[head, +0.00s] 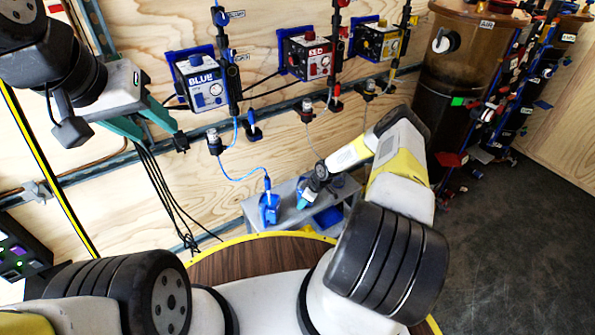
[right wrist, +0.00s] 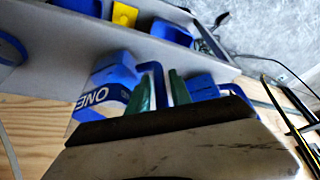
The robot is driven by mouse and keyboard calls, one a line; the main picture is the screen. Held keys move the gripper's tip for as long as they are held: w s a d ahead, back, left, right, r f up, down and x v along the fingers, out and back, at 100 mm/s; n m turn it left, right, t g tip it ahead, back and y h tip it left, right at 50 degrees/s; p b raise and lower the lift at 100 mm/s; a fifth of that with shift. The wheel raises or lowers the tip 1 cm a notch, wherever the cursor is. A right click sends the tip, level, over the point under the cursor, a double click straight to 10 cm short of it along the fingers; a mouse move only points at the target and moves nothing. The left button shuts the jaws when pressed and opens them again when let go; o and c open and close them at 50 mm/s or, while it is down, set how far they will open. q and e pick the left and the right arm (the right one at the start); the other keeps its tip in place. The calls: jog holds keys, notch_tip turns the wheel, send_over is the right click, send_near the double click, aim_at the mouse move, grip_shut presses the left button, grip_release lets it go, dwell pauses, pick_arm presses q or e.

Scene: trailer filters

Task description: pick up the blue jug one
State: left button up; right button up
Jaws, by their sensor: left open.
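The blue jug with a white "ONE" label (right wrist: 100,92) is in the right wrist view. Its blue handle (right wrist: 158,84) runs between the green fingers of my right gripper (right wrist: 159,92). Whether the fingers press on the handle is unclear. In the head view my right gripper (head: 304,198) points down at the grey bench, mostly hidden by my arm. A blue jug (head: 269,209) stands left of it with a blue tube going in; its label is unreadable there. My left gripper (head: 160,130) is open and empty by the wall, far from the jugs.
Another blue container (right wrist: 200,86) is just right of the handle. The grey bench (head: 289,218) also holds a yellow item (right wrist: 124,14). Blue, red and yellow pump boxes (head: 205,88) hang on the wall with tubes. A brown tank (head: 450,90) stands at right. Dark floor lies free at right.

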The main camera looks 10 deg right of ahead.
grip_shut()
jog(key=shift+r, duration=0.1)
dwell(1.2)
